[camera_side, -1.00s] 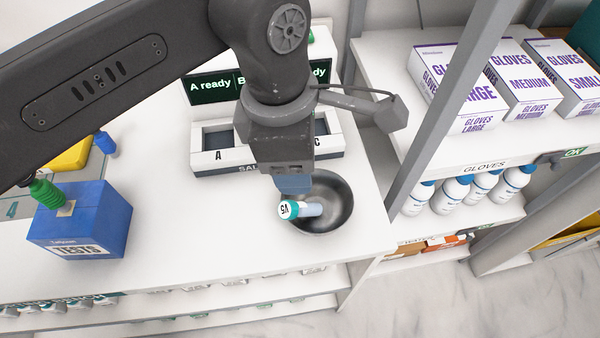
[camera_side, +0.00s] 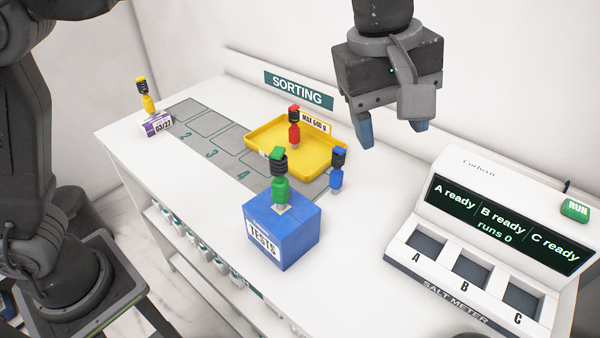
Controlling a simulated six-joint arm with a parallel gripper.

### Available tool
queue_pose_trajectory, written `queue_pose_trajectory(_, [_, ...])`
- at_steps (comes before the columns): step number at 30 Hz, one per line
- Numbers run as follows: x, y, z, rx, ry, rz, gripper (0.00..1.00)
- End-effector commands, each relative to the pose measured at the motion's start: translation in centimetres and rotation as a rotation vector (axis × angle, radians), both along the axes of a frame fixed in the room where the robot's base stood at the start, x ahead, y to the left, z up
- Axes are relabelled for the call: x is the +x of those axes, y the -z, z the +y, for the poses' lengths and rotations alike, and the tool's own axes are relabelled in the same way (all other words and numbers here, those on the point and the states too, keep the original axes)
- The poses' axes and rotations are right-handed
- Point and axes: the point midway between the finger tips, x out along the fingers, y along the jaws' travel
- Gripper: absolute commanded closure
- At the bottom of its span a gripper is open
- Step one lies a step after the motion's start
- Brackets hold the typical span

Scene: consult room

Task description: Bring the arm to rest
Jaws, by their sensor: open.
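My gripper (camera_side: 392,130) hangs at the upper right of the picture, above the white counter (camera_side: 370,255). Its two blue fingers point down and stand apart. Nothing is between them. It is clear of the things on the counter, to the right of the yellow tray and behind the blue box. Part of my arm stands at the left edge; the link between it and the gripper is out of the picture.
A blue TESTS box (camera_side: 283,235) bears a green-topped piece (camera_side: 280,185). The yellow tray (camera_side: 262,133) holds a red-topped piece (camera_side: 294,130); a blue-topped piece (camera_side: 338,170) stands beside it. A salt meter (camera_side: 480,260) with empty-looking wells A, B, C stands right.

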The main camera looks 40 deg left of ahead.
Motion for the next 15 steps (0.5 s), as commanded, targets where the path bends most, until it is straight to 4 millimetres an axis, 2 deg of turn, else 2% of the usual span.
queue_pose_trajectory(1, [-0.2,-0.9,3.1,0.008,0.041,-0.036,0.43])
queue_pose_trajectory(7, [-3.0,-1.6,13.2,0.083,0.260,-0.174,0.43])
queue_pose_trajectory(11, [-6.2,-0.5,18.8,0.159,0.403,-0.254,0.43])
queue_pose_trajectory(15, [-10.3,1.9,23.6,0.260,0.555,-0.325,0.43])
